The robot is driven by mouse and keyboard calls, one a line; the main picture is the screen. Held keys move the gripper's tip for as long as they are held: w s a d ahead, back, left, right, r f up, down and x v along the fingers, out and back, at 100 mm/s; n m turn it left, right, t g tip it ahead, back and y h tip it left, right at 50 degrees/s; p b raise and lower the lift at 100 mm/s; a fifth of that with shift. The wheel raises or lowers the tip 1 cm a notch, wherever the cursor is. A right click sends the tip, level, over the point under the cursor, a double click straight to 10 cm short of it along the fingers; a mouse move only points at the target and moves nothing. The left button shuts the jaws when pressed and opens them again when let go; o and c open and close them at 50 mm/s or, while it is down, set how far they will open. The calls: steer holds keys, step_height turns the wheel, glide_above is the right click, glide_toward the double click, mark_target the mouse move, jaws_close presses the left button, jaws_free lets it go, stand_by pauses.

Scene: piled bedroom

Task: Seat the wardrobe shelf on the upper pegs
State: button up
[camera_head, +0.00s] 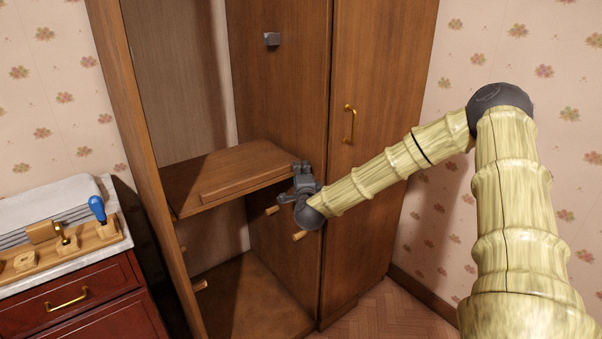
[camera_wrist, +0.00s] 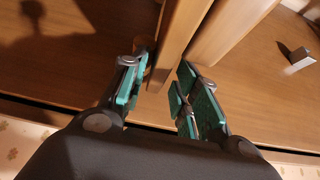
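The brown wooden wardrobe shelf (camera_head: 225,163) spans the open left bay of the wardrobe (camera_head: 355,60), with a raised strip along its front. Wooden pegs show below it on the right panel (camera_head: 272,210) and on the left side (camera_head: 200,285). I cannot tell what the shelf rests on; its underside is hidden. My gripper (camera_head: 303,172) is at the shelf's front right corner. In the wrist view its teal-padded fingers (camera_wrist: 163,85) are apart, with a wooden edge (camera_wrist: 183,30) between them and a visible gap. A round wooden piece is beside the left fingertip.
A grey block (camera_head: 272,39) sticks out high on the right panel. The right wardrobe door with its brass handle (camera_head: 350,124) is closed. A red dresser (camera_head: 85,305) at left holds a wooden rack (camera_head: 100,236) with a blue-handled tool (camera_head: 97,208). The bay above the shelf is clear.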

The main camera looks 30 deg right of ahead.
steer(key=shift+v, duration=1.65)
steer(key=shift+o, duration=0.4)
steer(key=o, duration=0.5)
steer(key=shift+s+f, duration=0.1)
steer(key=shift+f, duration=0.1)
steer(key=shift+c, duration=1.4)
steer(key=c, duration=0.3)
steer(key=shift+r, duration=0.1)
